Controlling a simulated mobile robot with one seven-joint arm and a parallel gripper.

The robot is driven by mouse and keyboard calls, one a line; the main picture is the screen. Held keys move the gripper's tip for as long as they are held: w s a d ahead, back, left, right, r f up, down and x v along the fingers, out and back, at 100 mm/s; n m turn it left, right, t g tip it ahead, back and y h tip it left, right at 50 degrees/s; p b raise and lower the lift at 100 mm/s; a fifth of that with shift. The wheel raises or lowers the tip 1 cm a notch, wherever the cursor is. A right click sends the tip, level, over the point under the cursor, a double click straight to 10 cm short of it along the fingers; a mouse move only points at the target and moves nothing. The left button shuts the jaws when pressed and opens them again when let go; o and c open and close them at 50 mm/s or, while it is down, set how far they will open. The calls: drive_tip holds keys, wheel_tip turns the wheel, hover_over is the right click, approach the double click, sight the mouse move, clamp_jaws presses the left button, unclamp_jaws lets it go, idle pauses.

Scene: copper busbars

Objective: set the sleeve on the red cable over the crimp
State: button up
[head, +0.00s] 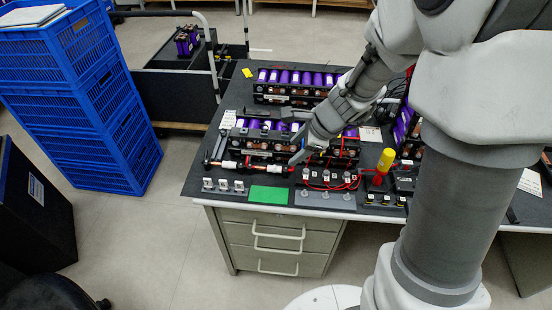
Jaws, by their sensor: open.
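My gripper (298,158) is above the front of the desk, pointing down and left, with its jaws open. It is beside the right end of a low row of parts. In that row lie a white sleeve-like piece (229,165) on the left and another white piece (276,169) near my gripper. A copper-coloured stretch (252,167) shows between them; I cannot tell whether it is the crimp. Red cable (330,186) loops around a block with numbered white tags, right of the gripper. Which sleeve sits on the red cable is too small to tell.
Purple battery modules (300,78) stand behind on the dark desk top (208,140). A green mat (269,194) and small metal clamps (223,186) lie at the front edge. A yellow-handled tool (385,160) stands to the right. Blue crates (75,95) stand left on the floor.

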sight(275, 168)
drive_tip(key=b+x, duration=0.5)
drive_tip(key=x, duration=0.8)
drive_tip(key=shift+a+f, duration=0.1)
drive_tip(key=shift+f, duration=0.05)
clamp_jaws()
idle(0.8)
